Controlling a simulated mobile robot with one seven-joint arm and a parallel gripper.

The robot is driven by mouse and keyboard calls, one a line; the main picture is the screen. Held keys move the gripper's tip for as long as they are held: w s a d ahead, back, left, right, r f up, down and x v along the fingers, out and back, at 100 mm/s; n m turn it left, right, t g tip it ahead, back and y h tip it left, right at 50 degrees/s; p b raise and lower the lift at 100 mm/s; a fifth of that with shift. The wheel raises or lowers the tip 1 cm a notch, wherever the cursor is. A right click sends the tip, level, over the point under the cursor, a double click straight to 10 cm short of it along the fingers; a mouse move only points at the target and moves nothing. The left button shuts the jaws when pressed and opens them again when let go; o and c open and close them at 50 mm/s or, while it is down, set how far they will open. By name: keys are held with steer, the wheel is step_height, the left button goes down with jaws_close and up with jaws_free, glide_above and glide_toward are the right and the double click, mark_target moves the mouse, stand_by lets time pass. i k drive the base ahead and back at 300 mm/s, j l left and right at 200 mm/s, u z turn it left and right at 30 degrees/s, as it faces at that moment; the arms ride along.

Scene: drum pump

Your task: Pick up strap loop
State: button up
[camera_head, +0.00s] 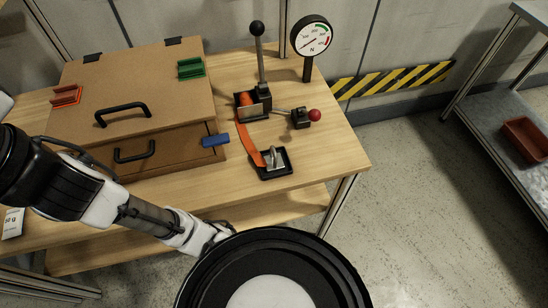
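An orange strap (247,140) lies on the wooden table. It runs from a dark lever device (255,102) down to a black square base with a metal peg (273,160). Its lower end lies beside or against the peg; I cannot tell whether a loop goes around it. More orange shows inside the lever device. My arm comes in from the left, and its white wrist end is below the table's front edge, well short of the strap. The fingers of my gripper (222,233) are not clear and partly hidden behind a dark round part in the foreground.
A brown cabinet (150,85) with a slightly open drawer (160,150) stands left of the strap. A blue block (215,141) sits at the drawer's corner. A tall black-knobbed lever (258,45), a red-knobbed lever (314,115) and a gauge (311,36) stand nearby. Table right of the peg is clear.

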mark_target(275, 163)
steer(key=j+z, duration=0.25)
steer(key=j, duration=0.15)
steer(key=k+j+z, duration=0.2)
steer(key=j, duration=0.15)
steer(key=j+z, duration=0.25)
steer(key=j, duration=0.15)
